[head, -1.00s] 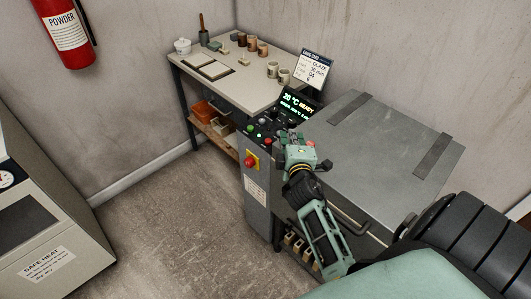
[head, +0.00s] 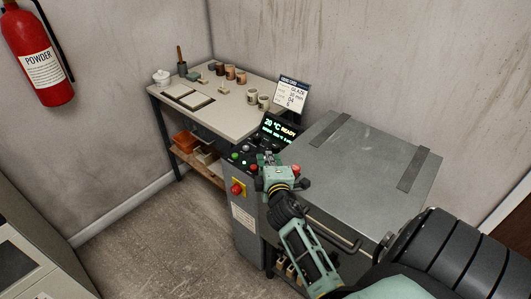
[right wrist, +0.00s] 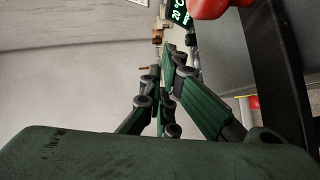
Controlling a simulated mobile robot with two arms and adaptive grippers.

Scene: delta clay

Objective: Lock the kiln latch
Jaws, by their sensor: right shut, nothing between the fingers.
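The kiln (head: 365,165) is a grey metal box with a flat closed lid and two dark straps, at the right in the head view. A bar handle (head: 335,232) crosses its front. I cannot make out the latch clearly. My right gripper (head: 267,158) is over the control panel at the kiln's left side, shut and empty. Its green fingers also show in the right wrist view (right wrist: 168,55), close together. A red knob (head: 296,169) sits just right of it and looks large in the wrist view (right wrist: 208,8). I cannot tell whether the gripper touches anything. My left gripper is out of view.
The control box (head: 245,220) has a red button on yellow (head: 238,189) and a display (head: 280,131) reading 20 °C READY. A worktable (head: 235,112) with cups and tiles stands behind. A fire extinguisher (head: 38,60) hangs at left. The floor (head: 160,240) is clear.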

